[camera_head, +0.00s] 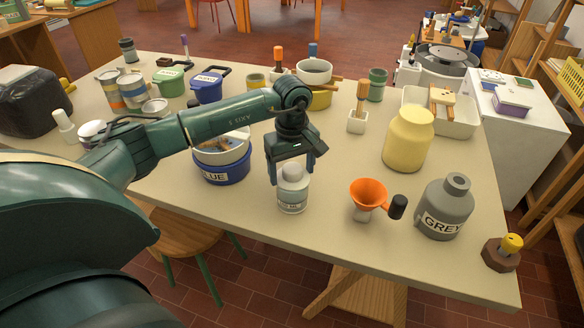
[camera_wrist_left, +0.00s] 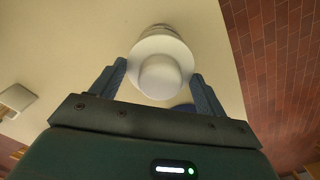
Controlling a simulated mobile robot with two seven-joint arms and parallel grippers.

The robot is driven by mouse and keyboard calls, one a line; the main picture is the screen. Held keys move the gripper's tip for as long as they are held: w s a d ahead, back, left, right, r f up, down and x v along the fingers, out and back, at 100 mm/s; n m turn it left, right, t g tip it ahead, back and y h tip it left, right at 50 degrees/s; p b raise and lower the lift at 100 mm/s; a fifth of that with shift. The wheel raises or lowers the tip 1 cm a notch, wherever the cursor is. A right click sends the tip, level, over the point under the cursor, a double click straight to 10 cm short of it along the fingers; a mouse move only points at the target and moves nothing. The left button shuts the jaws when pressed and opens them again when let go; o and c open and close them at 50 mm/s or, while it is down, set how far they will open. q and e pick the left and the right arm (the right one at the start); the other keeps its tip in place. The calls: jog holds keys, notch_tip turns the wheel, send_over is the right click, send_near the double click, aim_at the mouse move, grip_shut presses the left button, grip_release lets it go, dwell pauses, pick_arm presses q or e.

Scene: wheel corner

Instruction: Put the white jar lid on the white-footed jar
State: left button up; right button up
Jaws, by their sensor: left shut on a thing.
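The white jar lid (camera_head: 293,172) is between the fingers of my left gripper (camera_head: 290,179), which is shut on it. In the left wrist view the lid (camera_wrist_left: 161,78) shows as a round disc with a raised knob, between the two blue-grey fingers. The small pale jar (camera_head: 292,201) with a label stands upright on the table directly below the lid. The lid appears at the jar's mouth, but I cannot tell whether it is fully seated. In the left wrist view part of the jar (camera_wrist_left: 157,31) shows behind the lid. My right gripper is not in view.
An orange funnel (camera_head: 368,193) and a grey jug (camera_head: 444,208) stand to the right. A blue tub (camera_head: 223,172) is close on the left, behind my gripper. A yellow jar (camera_head: 408,139) stands further back. The front table edge (camera_head: 350,252) is near; some table between is bare.

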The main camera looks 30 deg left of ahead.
pick_arm(q)
jog(key=shift+f+b, duration=0.55)
jog(key=shift+f, duration=0.1)
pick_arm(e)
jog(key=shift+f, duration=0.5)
pick_arm(q)
jog(key=o, duration=1.1)
jog(key=shift+c, duration=0.2)
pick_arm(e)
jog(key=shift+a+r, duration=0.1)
pick_arm(q)
jog(key=shift+w+r, duration=0.1)
jog(key=shift+r, duration=0.5)
notch_tip(320, 180, up, 11)
jog(key=shift+f+b, duration=0.2)
jog(key=shift+b, duration=0.4)
jog(key=shift+r, duration=0.75)
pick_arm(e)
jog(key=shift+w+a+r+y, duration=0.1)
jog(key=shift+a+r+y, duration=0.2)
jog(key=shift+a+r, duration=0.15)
pick_arm(q)
jog(key=shift+f, duration=0.1)
